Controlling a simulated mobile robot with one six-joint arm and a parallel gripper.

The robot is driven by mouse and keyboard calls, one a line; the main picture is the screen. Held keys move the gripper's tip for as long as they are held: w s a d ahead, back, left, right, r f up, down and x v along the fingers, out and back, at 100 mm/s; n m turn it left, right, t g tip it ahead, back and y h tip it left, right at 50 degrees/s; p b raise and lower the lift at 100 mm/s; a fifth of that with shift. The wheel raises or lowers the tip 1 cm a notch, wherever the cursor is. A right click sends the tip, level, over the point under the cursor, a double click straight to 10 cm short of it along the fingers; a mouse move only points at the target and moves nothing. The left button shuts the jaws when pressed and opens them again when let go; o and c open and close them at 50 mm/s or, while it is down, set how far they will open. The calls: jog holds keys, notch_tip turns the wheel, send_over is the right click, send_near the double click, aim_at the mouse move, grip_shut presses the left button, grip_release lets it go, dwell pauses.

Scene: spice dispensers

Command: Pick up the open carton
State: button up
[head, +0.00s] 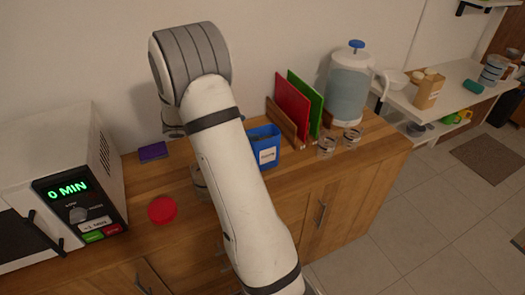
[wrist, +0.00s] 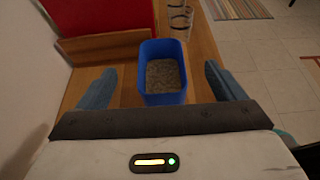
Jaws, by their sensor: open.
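The open carton (wrist: 165,98) is blue, stands upright and holds grainy grey-brown stuff. In the head view the blue carton (head: 267,157) has a white label and stands on the wooden counter, partly covered by my arm. In the wrist view my gripper (wrist: 160,72) is open, with one blue-grey finger left of the carton and one right of it. There are gaps on both sides and the fingers do not touch it. Whether the fingertips reach down to its height is hard to tell. In the head view my gripper is hidden behind my arm.
Red and green boards (head: 293,105) in a wooden rack stand just behind the carton. Glasses (head: 327,146) and a water dispenser (head: 348,85) are to its right. A red lid (head: 162,210), a purple box (head: 153,151) and a microwave (head: 75,175) are to the left.

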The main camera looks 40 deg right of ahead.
aim_at(277, 134)
jog(key=shift+a+f+p+x, duration=0.1)
jog(key=shift+f+p+x, duration=0.2)
jog(key=shift+x, duration=1.1)
jog(key=shift+a+f+p+x, duration=0.15)
jog(key=shift+f+x, duration=0.2)
jog(key=shift+x, duration=1)
jog(key=shift+a+f+p+x, duration=0.1)
jog(key=shift+f+p+x, duration=0.2)
jog(key=shift+x, duration=1.1)
jog(key=shift+w, duration=0.1)
jog(key=c, duration=1.7)
